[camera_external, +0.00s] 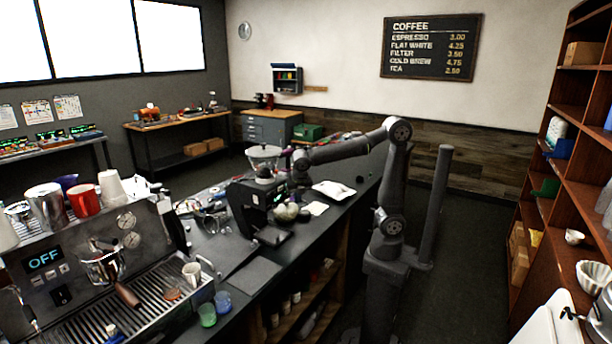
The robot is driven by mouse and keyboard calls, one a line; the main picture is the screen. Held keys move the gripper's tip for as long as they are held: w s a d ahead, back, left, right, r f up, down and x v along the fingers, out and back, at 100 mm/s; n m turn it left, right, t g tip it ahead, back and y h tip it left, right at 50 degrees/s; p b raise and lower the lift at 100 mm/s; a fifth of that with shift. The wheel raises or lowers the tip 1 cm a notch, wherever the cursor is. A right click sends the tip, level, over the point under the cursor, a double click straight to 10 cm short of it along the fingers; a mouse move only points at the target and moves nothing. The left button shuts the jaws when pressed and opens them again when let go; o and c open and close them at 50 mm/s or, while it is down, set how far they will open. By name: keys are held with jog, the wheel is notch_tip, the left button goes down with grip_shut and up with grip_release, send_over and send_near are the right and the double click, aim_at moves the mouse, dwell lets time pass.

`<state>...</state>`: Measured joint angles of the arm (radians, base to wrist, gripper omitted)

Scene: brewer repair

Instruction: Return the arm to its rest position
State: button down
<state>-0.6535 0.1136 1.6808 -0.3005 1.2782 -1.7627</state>
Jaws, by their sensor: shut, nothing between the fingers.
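My gripper (300,166) is small in the picture, at the end of my arm above the dark counter. My arm reaches left from its base on the right side of the counter. The gripper is shut, and nothing shows in it. It is close to the black brewer (250,208), up and to the right of its body. The exact gap between gripper and brewer cannot be told from this view.
An espresso machine reading OFF (85,265) fills the counter's near left end, with cups on top. A white tray (334,190) and a roundish pale object (287,212) lie on the counter (255,273). Wooden shelves (565,150) stand at right, with open floor between.

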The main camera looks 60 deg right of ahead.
jog(key=s+a+r, duration=0.2)
jog(key=r, duration=0.3)
jog(key=s+a+r, duration=0.3)
jog(key=r, duration=0.2)
jog(key=w+d+f, duration=0.5)
jog(key=f, duration=0.5)
jog(key=s+a+r+m+g+h, duration=0.1)
jog(key=s+a+r+m+g, duration=0.15)
jog(key=a+m, duration=0.7)
notch_tip(320, 180, up, 6)
jog(key=s+a+n, duration=0.1)
jog(key=a+n, duration=0.1)
jog(key=shift+s+a+f, duration=0.15)
jog(key=shift+a+f, duration=0.1)
jog(key=shift+a, duration=0.15)
